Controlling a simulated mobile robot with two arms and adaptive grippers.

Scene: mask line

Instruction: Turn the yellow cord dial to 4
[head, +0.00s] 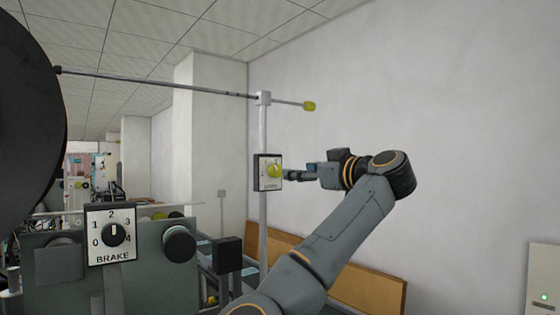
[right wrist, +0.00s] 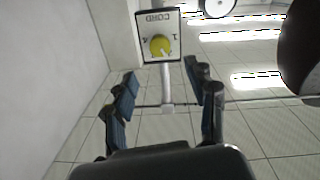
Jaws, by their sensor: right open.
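The yellow cord dial (head: 274,171) sits on a small white-faced panel (head: 264,184) with a dark frame, mounted on a vertical grey post. In the right wrist view the dial (right wrist: 160,46) and its panel (right wrist: 157,19) appear upside down, with the word CORD readable. A few scale marks show, but the dial's setting is too small to tell surely. My right gripper (right wrist: 160,80) is open and empty, its two fingers apart and facing the panel. In the head view my right gripper (head: 292,175) is just right of the dial. My left gripper is out of view.
A black BRAKE dial (head: 115,234) with numbers 0 to 4 is on a machine at lower left. A large dark disc (head: 25,110) fills the left edge. A thin rod (head: 160,82) crosses above the panel. A wooden board (head: 365,290) leans along the wall.

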